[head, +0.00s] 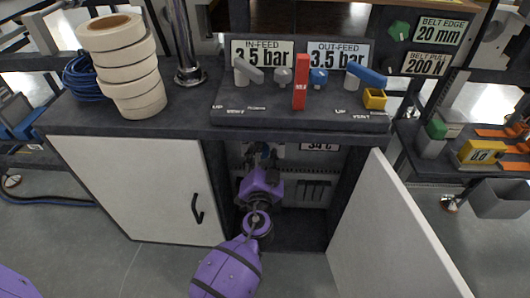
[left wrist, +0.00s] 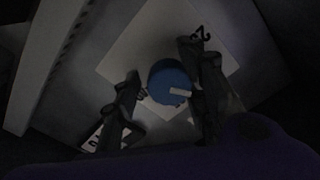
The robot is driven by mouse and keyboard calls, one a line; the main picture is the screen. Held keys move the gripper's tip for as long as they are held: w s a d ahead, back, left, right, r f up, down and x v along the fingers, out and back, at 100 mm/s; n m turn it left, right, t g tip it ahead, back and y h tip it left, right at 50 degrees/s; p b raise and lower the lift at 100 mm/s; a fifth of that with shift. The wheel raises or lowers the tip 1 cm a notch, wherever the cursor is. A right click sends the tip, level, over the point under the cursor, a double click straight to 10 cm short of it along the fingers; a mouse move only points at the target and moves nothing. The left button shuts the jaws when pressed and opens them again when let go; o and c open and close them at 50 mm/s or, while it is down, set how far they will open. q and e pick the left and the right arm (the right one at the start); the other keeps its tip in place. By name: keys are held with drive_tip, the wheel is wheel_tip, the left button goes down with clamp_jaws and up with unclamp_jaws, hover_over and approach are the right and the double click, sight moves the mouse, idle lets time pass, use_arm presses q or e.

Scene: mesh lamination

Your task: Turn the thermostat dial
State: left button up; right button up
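The thermostat dial (left wrist: 171,82) is a round blue knob with a pale pointer mark, on a light square plate (left wrist: 133,45) in the left wrist view. My left gripper (left wrist: 166,92) has its two dark fingers apart, one on each side of the dial. I cannot tell whether either finger touches it. In the head view my left gripper (head: 262,158) reaches into the open, dark cabinet, and the dial is hidden there. A display sign (head: 320,147) reading about 34 °C shows partly under the counter edge. My right gripper is not in view.
The cabinet's right door (head: 395,235) stands open and its left door (head: 140,190) is shut. The counter (head: 200,112) above holds a stack of white rolls (head: 125,65) and a panel with levers and a red handle (head: 300,82). The cabinet opening is narrow around my arm.

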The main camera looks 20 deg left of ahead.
use_arm(q)
drive_tip(key=v, duration=1.2)
